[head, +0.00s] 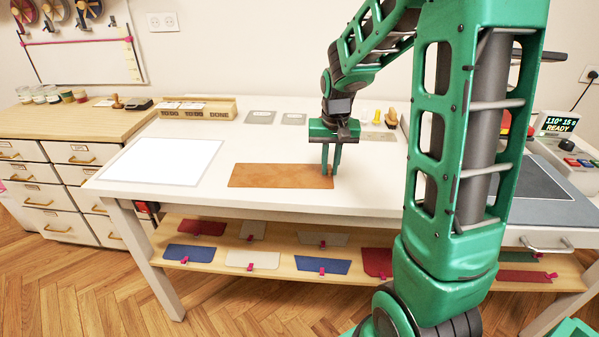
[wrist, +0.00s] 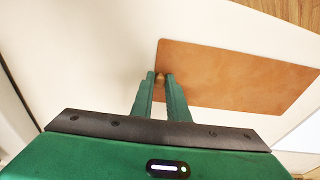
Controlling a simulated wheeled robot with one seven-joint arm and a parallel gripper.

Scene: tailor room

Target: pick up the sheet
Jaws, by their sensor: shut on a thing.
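The sheet (head: 275,175) is a flat tan-brown rectangle, leather-like, lying on the white table. In the wrist view the sheet (wrist: 230,78) stretches from between my fingertips towards the right. My gripper (head: 329,172) points down at the right end of the sheet in the head view. In the wrist view my gripper (wrist: 160,78) has its fingertips shut on the sheet's edge near one corner. The small pinched part is partly hidden by the fingers. The sheet looks flat on the table; I cannot tell any lift.
A white panel (head: 163,160) lies left of the sheet on the table (head: 212,197). A wooden sorting box (head: 195,107), grey cards (head: 260,117) and small items stand along the back. A dark press (head: 550,185) is at the right. The shelf (head: 205,240) below holds coloured swatches.

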